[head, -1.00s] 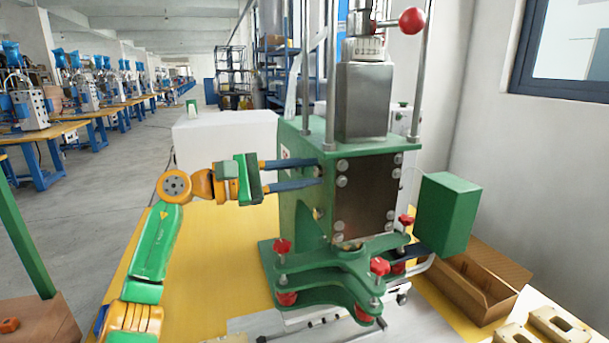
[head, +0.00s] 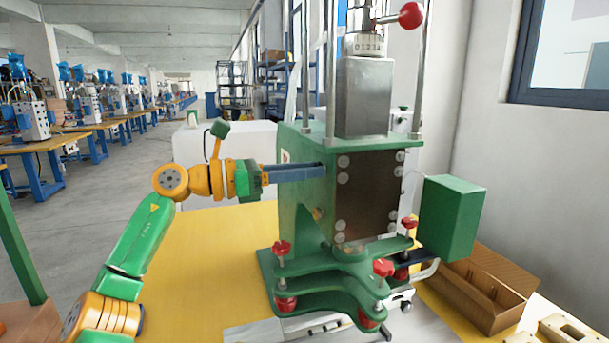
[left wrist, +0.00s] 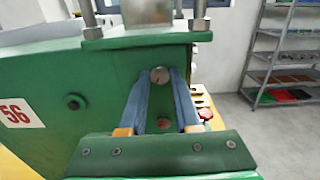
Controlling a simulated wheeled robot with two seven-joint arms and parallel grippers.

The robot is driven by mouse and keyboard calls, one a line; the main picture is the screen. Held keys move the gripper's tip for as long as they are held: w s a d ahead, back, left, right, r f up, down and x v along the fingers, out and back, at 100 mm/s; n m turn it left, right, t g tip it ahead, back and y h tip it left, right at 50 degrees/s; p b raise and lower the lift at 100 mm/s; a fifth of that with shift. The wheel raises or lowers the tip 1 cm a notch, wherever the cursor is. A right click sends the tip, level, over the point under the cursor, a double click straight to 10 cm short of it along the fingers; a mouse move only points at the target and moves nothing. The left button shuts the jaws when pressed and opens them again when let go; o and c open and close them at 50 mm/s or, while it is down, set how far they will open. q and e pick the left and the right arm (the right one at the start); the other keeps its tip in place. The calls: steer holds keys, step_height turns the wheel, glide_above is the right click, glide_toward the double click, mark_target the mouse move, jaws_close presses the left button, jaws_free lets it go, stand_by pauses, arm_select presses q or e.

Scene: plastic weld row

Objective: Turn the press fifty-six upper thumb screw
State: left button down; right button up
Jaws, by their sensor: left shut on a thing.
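The green press (head: 305,205) stands upright on the yellow bench; its left side carries a "56" label (left wrist: 17,113), seen in the left wrist view. The upper thumb screw (left wrist: 159,75) is a round metal head on that side, under the top plate. My left gripper (head: 321,171) reaches in from the left with blue fingers level. In the left wrist view the fingertips (left wrist: 160,80) close on the screw from both sides. A lower reddish screw (left wrist: 164,123) shows between the fingers, untouched. In the head view the gripped screw is hidden. My right gripper is not seen.
A red ball handle (head: 411,15) and metal posts rise above the press. Red knobs (head: 383,268) stand on its green base plate. A cardboard box (head: 489,299) lies at right. The yellow bench (head: 215,265) is clear left of the press.

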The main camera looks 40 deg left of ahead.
arm_select(q)
steer(key=n, duration=2.4)
steer(key=shift+n+b, duration=0.4)
steer(key=shift+n, duration=0.3)
steer(key=c, duration=0.6)
jaws_free()
steer(key=b+v, duration=0.4)
steer(key=v, duration=0.3)
